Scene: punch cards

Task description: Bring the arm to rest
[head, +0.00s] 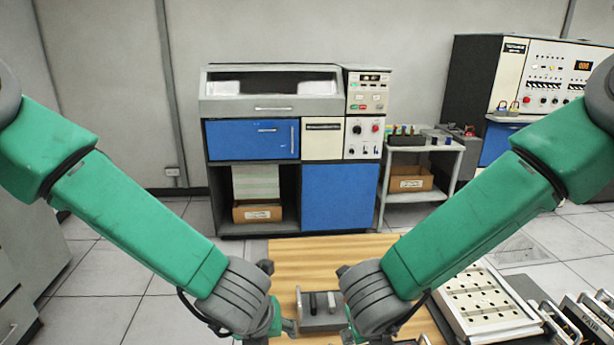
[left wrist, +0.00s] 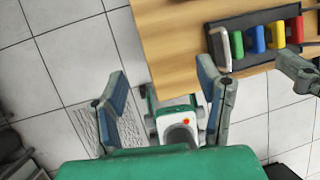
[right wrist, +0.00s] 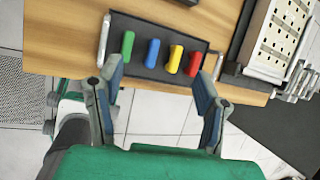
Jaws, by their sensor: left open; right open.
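My left gripper (left wrist: 160,110) is open and empty in the left wrist view, beside the edge of the wooden table (left wrist: 175,55) with tiled floor below. My right gripper (right wrist: 158,112) is open and empty in the right wrist view, near the table's front edge. In the head view both green arms reach down from the sides to the table (head: 290,255), and their fingers are mostly hidden behind the wrists.
A dark tray (right wrist: 150,72) holds green, blue, yellow and red blocks near the table edge. A perforated metal panel (head: 480,300) is at right. Cabinets (head: 340,195) stand behind.

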